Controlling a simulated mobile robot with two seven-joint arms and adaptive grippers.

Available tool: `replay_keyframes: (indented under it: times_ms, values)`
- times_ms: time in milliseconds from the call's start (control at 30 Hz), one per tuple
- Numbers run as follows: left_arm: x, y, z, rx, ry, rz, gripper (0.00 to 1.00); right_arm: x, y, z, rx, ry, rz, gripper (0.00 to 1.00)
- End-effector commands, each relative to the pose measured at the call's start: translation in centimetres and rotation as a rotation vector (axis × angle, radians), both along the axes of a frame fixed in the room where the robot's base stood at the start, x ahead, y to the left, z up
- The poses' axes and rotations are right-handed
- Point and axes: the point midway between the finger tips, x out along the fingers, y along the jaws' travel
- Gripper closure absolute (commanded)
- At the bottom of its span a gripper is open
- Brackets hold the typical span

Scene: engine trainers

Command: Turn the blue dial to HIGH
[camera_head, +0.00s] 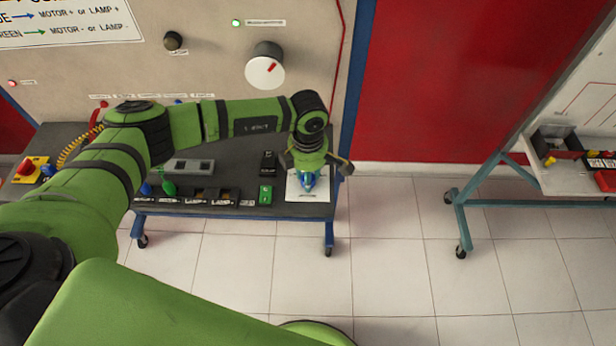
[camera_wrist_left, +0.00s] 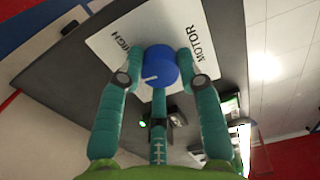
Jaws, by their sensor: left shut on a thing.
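The blue dial (camera_wrist_left: 160,66) sits on a white plate (camera_wrist_left: 108,44) that carries the words MOTOR and HIGH. A white pointer mark on the dial points to the left in the left wrist view, a little below the HIGH word. My left gripper (camera_wrist_left: 160,78) is shut on the dial, with its teal fingers around it. In the head view, my left gripper (camera_head: 308,182) reaches down over the white plate (camera_head: 322,192) at the right end of the dark bench, and mostly hides the dial. My right gripper is not in view.
The dark bench (camera_head: 225,150) also holds a green switch (camera_head: 266,194), a black switch (camera_head: 269,164) and a grey block (camera_head: 188,167). Another bench (camera_head: 567,178) stands at the right. The tiled floor between is clear.

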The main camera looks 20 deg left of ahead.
Motion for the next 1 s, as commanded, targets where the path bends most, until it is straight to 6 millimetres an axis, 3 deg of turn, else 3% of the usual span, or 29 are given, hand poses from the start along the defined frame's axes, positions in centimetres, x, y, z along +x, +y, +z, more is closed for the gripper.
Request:
replay_keyframes:
  times_ms: [33,600,1000]
  values:
    - [0.1,0.0,-0.6,0.001,-0.002,-0.033,0.97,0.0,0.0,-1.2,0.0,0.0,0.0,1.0]
    - [0.1,0.0,-0.8,0.0,-0.003,-0.555,0.97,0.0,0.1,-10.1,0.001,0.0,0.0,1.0]
    - [0.0,0.0,-0.5,0.0,-0.001,-0.837,0.97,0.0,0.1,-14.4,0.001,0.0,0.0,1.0]
